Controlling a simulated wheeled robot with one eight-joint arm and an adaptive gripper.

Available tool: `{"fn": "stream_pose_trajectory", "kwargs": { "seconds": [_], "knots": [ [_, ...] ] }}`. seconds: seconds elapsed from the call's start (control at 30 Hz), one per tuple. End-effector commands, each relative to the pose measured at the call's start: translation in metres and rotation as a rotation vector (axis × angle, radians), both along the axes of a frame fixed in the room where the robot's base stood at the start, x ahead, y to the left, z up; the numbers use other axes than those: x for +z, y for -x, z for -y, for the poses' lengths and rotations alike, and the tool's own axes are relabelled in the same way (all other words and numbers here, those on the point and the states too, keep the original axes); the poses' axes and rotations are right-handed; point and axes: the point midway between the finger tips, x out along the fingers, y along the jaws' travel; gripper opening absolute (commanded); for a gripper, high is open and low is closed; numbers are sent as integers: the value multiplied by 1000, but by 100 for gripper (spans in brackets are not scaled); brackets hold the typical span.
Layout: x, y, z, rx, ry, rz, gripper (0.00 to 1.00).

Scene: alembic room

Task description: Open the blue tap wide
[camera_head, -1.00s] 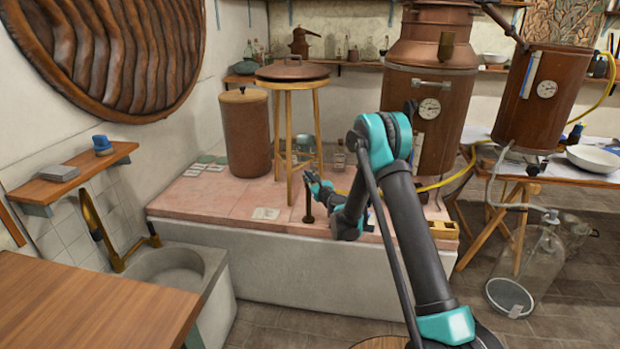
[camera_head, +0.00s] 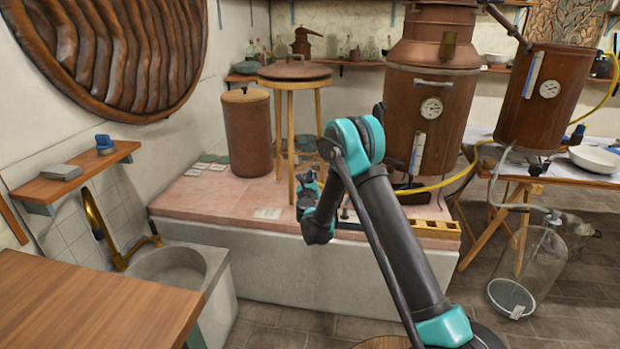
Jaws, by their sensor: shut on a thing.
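My gripper (camera_head: 307,180) is small and partly hidden by my own arm. It is low over the pink tiled platform, beside the wooden stool's legs. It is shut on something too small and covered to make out. A small blue piece (camera_head: 577,135) shows beside the right copper vessel (camera_head: 545,95); it looks like a tap handle, but I cannot be sure. My gripper is far to its left. Another blue thing (camera_head: 104,144) sits on the left wall shelf. I cannot tell whether any tap is open.
The stool (camera_head: 319,120) bears a copper lid, with a brown cylinder (camera_head: 247,135) beside it. The large copper still (camera_head: 432,110) stands behind my arm. A yellow hose (camera_head: 445,184) crosses the platform (camera_head: 225,203). A glass jar (camera_head: 528,270) stands on the floor at right.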

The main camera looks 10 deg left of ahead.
Motion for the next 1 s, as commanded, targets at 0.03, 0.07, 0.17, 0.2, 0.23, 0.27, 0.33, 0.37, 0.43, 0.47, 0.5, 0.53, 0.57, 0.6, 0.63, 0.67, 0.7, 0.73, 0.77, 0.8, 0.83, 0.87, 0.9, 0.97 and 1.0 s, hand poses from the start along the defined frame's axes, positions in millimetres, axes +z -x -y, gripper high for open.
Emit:
{"fn": "stream_pose_trajectory", "kwargs": {
  "seconds": [0.03,0.07,0.17,0.2,0.23,0.27,0.33,0.37,0.43,0.47,0.5,0.53,0.57,0.6,0.63,0.67,0.7,0.73,0.77,0.8,0.83,0.87,0.9,0.97,1.0],
  "knots": [
    [0,-1,1,-2,0,0,0],
    [0,-1,1,-1,0,0,0],
    [0,-1,1,-1,0,0,0],
    [0,-1,1,-1,0,0,0],
    [0,-1,1,-1,1,0,0],
    [0,-1,1,-1,1,0,0],
    [0,-1,1,-1,1,0,25],
    [0,-1,1,-1,1,0,28],
    [0,-1,0,0,0,0,37],
    [0,-1,0,0,0,0,37],
    [0,-1,0,0,0,0,37],
    [0,-1,0,0,0,0,37],
    [0,-1,0,0,0,0,37],
    [0,0,0,0,0,0,37],
    [0,0,0,1,0,0,37],
    [0,0,0,1,0,0,37],
    [0,0,0,1,0,0,37],
    [0,1,0,1,0,0,37],
    [0,2,0,1,0,0,37],
    [0,5,0,2,0,0,37],
    [0,8,0,2,0,0,37],
    [0,12,0,2,0,1,37],
    [0,18,1,3,0,0,37],
    [0,27,2,2,0,1,37],
    [0,34,3,2,0,0,37]
  ]
}}
